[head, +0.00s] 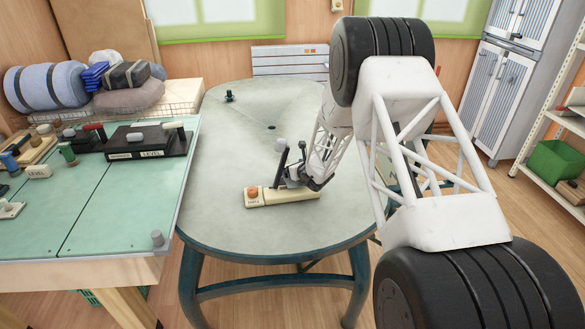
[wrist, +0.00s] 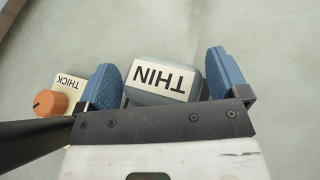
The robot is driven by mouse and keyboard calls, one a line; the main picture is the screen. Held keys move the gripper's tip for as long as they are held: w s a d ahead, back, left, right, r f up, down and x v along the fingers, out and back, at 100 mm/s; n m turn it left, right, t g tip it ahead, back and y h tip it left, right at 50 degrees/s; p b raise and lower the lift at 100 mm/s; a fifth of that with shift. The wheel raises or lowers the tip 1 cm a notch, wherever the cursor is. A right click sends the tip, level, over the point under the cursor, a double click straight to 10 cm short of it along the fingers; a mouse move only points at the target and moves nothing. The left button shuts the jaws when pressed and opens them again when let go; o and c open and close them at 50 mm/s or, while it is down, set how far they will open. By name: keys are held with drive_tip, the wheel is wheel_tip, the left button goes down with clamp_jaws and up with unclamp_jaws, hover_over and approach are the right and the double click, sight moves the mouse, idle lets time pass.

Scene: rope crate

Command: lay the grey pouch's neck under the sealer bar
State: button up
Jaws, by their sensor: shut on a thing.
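My gripper (wrist: 165,82) has its blue fingertips against both sides of a small grey body with a white label reading THIN, which I take for the grey pouch (wrist: 137,97). Its neck cannot be made out. In the head view my gripper (head: 294,172) is low over the oval table, above the cream sealer (head: 280,196), and the pouch cannot be told apart there. The sealer has an orange knob (head: 253,191), seen left of my gripper in the wrist view (wrist: 50,103) beside a THICK label. A dark upright arm with a grey end (head: 281,145), perhaps the raised sealer bar, stands beside my gripper.
The grey oval table (head: 225,150) is mostly bare, with a small dark item (head: 230,96) at its far left. A green-topped bench (head: 125,205) stands at left, holding a black LEVEL box (head: 145,142) and several small parts. A wire basket (head: 185,95) of rolls and bundles is behind it.

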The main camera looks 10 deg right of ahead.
drive_tip(key=shift+f, duration=0.3)
idle(0.4)
drive_tip(key=o, duration=0.8)
drive_tip(key=shift+f, duration=0.1)
drive_tip(key=shift+o, duration=0.2)
drive_tip(key=shift+s, duration=0.1)
drive_tip(key=shift+v, duration=3.8)
drive_tip(key=shift+d, duration=0.1)
